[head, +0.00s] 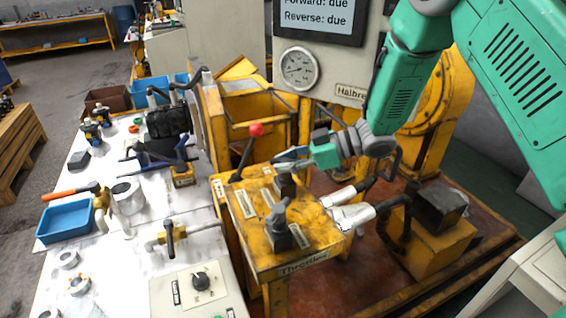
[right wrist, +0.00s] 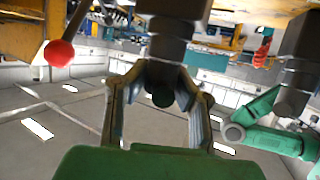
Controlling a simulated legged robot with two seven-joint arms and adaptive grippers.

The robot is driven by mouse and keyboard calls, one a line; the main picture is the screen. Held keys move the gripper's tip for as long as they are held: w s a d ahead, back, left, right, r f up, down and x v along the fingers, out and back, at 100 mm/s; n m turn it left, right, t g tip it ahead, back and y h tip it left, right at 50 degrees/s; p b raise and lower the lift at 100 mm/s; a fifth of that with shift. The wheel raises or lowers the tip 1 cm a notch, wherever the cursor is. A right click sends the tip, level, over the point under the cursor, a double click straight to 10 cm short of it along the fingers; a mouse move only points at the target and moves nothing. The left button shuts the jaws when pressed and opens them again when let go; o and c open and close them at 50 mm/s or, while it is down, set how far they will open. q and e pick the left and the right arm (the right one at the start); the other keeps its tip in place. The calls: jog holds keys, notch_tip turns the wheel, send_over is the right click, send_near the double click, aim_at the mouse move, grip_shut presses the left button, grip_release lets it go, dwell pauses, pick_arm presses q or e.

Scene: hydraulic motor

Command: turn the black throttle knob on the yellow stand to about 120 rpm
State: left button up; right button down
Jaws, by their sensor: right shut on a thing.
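The yellow stand (head: 262,262) bears the word "Throttles" on its front edge. Two dark throttle knobs stand on its top: a near one (head: 278,228) and a far one (head: 284,187). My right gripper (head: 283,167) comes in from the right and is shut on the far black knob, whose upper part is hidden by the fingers. In the right wrist view, the fingers (right wrist: 160,100) close in from both sides of the dark knob (right wrist: 170,50). The other knob (right wrist: 297,65) is apart at the right. My left gripper is not in view.
A red-balled lever (head: 256,130) rises just behind the stand's top, left of my gripper. A round gauge (head: 299,68) sits on the panel; its needle is too small to read. The screen (head: 318,17) reads "Forward: due, Reverse: due". Silver fittings (head: 350,213) lie close right.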

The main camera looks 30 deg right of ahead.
dwell(0.3)
jog(key=c, duration=1.3)
grip_release()
jog(key=shift+d, duration=0.1)
jog(key=shift+v, duration=3.8)
